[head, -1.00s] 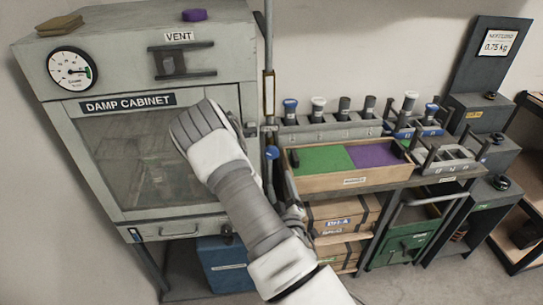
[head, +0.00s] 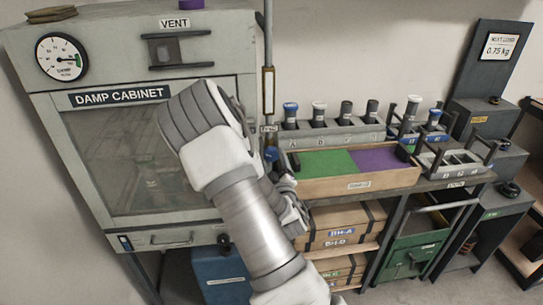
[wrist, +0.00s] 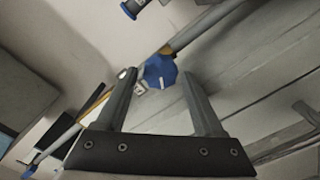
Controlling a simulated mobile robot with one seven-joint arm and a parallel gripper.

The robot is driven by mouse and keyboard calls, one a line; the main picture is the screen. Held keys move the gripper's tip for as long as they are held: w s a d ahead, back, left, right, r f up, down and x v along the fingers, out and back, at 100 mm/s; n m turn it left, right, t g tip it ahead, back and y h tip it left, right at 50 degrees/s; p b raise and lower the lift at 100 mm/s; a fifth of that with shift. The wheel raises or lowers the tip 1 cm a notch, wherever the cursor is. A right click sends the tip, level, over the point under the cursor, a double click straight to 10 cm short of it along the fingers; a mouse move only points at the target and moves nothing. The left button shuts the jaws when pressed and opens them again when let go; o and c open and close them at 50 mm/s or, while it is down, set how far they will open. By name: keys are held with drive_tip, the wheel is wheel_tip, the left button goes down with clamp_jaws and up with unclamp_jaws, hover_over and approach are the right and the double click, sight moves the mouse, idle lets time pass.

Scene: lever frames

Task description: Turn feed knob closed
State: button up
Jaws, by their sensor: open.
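The blue feed knob (wrist: 160,72) sits on a pipe in the wrist view, with a pale mark on its face. It also shows in the head view as a small blue piece (head: 271,154) on the vertical pipe right of the damp cabinet, partly hidden by my arm. My gripper (wrist: 158,78) is open. Its two fingers show on either side of the knob in the wrist view, with gaps at both sides. I cannot tell whether the tips reach its depth. In the head view my arm hides most of the gripper.
The damp cabinet (head: 80,150) stands left of the pipe, with a gauge (head: 62,57) and vent slider (head: 178,49). Right of the pipe, a bench holds a wooden tray (head: 345,187) and a rack (head: 335,135) of bottles. A blue box (head: 222,277) stands below.

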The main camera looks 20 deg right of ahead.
sight(272, 157)
drive_tip(key=shift+x, duration=2.05)
